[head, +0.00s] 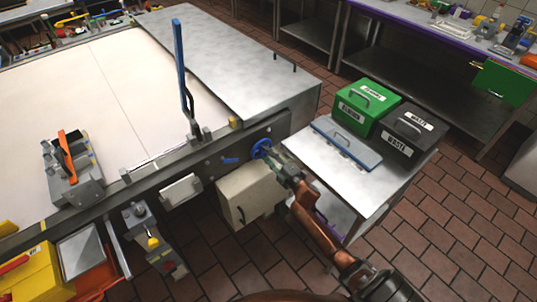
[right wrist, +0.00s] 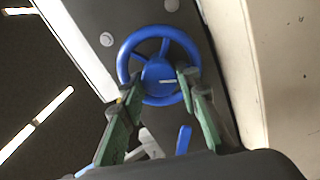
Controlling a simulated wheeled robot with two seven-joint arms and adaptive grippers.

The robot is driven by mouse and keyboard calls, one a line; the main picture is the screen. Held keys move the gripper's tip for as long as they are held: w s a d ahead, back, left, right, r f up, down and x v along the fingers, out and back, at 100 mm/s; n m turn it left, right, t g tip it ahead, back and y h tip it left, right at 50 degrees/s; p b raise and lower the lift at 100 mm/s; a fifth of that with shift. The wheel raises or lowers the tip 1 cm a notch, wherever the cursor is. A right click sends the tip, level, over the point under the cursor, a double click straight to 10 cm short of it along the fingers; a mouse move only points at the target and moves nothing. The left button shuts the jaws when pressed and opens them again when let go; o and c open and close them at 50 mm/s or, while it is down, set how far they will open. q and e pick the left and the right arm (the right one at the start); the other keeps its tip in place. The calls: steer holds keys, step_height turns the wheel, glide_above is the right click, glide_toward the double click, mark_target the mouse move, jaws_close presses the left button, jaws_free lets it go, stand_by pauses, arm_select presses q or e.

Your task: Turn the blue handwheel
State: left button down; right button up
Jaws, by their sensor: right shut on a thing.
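The blue handwheel (head: 262,148) is mounted on the front side of the large machine table. In the right wrist view the handwheel (right wrist: 133,44) shows as a blue ring with spokes and a round hub with a pale mark. My right gripper (head: 277,155) reaches it from the right. In the right wrist view the greenish fingers of the right gripper (right wrist: 156,90) overlap the lower part of the wheel, one at the left rim and one near the hub at right. It is shut on the handwheel. The exact contact points are partly hidden. My left gripper is not in view.
A small blue lever (head: 230,160) sits left of the wheel. A cream box (head: 248,195) is below it. A metal cart (head: 376,196) at right carries a green box (head: 366,106), a dark waste box (head: 408,132) and a grey-blue lidded tray (head: 345,143). Tiled floor is open at lower right.

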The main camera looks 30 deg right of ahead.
steer(key=m+p, duration=0.2)
steer(key=m, duration=0.2)
steer(key=shift+r+m, duration=0.15)
steer(key=shift+m, duration=0.15)
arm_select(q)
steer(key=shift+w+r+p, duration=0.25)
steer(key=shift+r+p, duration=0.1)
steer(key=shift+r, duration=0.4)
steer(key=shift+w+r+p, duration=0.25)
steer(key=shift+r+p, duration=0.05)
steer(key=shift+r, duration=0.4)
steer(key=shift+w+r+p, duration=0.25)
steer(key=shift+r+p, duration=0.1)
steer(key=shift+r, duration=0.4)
arm_select(e)
steer(key=shift+m, duration=1.4)
steer(key=o, duration=1.2)
steer(key=shift+c, duration=0.2)
steer(key=shift+s+d, duration=0.1)
steer(key=shift+s, duration=0.15)
steer(key=s, duration=1.1)
steer(key=shift+s+d, duration=0.25)
steer(key=shift+d, duration=0.15)
